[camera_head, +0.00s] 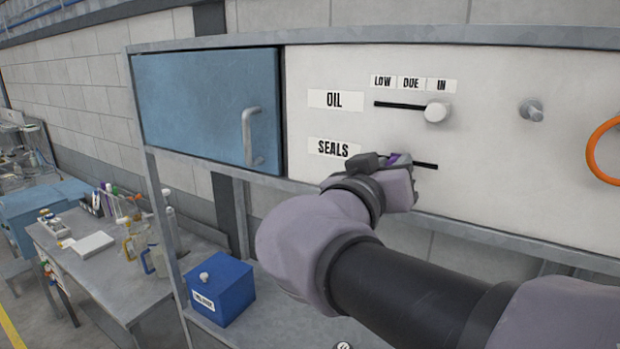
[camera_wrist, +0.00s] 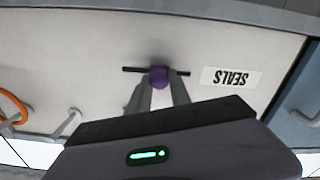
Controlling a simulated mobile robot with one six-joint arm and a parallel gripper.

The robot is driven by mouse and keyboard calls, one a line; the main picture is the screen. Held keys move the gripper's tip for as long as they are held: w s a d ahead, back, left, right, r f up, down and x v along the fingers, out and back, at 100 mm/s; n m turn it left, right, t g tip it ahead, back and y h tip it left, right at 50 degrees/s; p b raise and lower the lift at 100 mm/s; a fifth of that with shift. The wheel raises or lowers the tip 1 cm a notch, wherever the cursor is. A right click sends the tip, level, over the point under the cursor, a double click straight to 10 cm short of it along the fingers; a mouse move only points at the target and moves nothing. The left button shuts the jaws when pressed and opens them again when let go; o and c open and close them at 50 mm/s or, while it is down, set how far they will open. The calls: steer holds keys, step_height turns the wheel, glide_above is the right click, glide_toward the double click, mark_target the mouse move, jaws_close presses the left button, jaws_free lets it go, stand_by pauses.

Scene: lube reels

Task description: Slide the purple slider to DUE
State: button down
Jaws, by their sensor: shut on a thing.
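The purple slider (camera_head: 396,159) sits on the lower slot (camera_head: 426,166), right of the SEALS label (camera_head: 334,148). My gripper (camera_head: 402,168) is shut on its knob and hides most of it in the head view. In the wrist view, which is upside down, the purple knob (camera_wrist: 159,77) is between the two fingers, near the middle of the slot (camera_wrist: 135,69), with slot showing on both sides. The DUE label (camera_head: 411,83) is between the LOW label (camera_head: 383,82) and the IN label (camera_head: 441,85), above the upper slot.
A white slider knob (camera_head: 436,111) stands at the right of the upper slot beside the OIL label (camera_head: 335,99). A grey knob (camera_head: 531,109) and an orange ring (camera_head: 600,150) are farther right. A blue cabinet door (camera_head: 205,105) is left. A blue box (camera_head: 219,289) stands below.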

steer(key=c, duration=1.3)
jaws_free()
steer(key=shift+o, duration=0.6)
steer(key=shift+s+d, duration=0.25)
steer(key=b+v, duration=0.2)
steer(key=v, duration=1.5)
steer(key=shift+s+a, duration=0.15)
